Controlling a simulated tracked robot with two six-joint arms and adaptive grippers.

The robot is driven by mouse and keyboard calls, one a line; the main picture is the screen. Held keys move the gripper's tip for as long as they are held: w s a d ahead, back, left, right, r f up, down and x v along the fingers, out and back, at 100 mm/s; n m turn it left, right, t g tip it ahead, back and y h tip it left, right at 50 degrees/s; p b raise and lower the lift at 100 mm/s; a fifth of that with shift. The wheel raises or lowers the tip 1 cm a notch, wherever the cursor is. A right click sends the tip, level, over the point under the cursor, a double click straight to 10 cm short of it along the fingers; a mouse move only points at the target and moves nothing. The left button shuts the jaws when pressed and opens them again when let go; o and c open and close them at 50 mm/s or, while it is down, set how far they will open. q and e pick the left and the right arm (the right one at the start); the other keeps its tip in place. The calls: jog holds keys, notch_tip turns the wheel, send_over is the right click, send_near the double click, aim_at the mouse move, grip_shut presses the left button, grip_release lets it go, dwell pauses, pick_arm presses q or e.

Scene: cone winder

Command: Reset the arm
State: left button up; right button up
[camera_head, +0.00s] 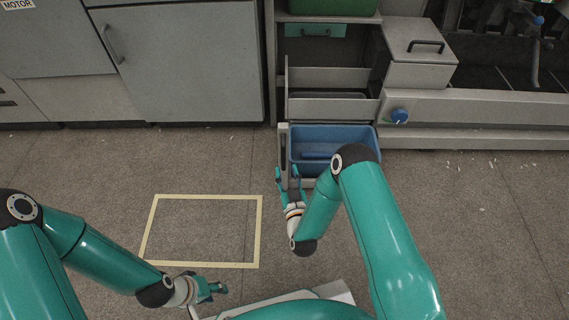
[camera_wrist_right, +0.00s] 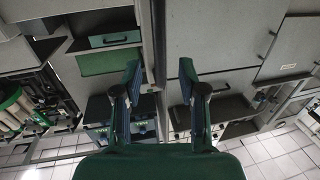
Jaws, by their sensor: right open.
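My right arm (camera_head: 385,235) is teal and bends at an elbow near the blue bin. My right gripper (camera_head: 287,176) is just left of the bin, beside the front left edge of the open drawer. In the right wrist view its two fingers (camera_wrist_right: 160,80) stand well apart with nothing between them. I cannot tell whether a finger touches the drawer. My left arm (camera_head: 100,262) reaches in from the left. My left gripper (camera_head: 218,291) hangs low over the floor, below the yellow outline; its finger opening is too small to judge.
The blue bin (camera_head: 350,133) sits in the pulled-out drawer of the machine, partly behind my right elbow. A blue knob (camera_head: 399,116) is to its right. Grey cabinets (camera_head: 190,60) line the back left. A yellow floor outline (camera_head: 205,196) encloses bare floor. Pale scraps litter the right floor.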

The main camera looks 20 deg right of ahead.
jog(key=shift+s, duration=0.85)
jog(key=w+d+r, duration=0.2)
jog(key=d+r, duration=0.2)
jog(key=r, duration=0.2)
jog(key=s+a+f+g+y, duration=0.2)
jog(key=s+f+g, duration=0.3)
jog(key=s, duration=0.4)
jog(key=s+a+f+g+y+p, duration=0.1)
jog(key=s+a+f+g+y, duration=0.15)
jog(key=s+g, duration=0.5)
jog(key=s+a+f+g+y, duration=0.1)
jog(key=s+a+f+g, duration=0.3)
jog(key=s, duration=0.6)
notch_tip(320, 180, up, 39)
jog(key=d+m+p, duration=0.1)
jog(key=p, duration=3.7)
jog(key=shift+s+g, duration=0.35)
jog(key=shift+g, duration=0.1)
jog(key=shift+d, duration=0.1)
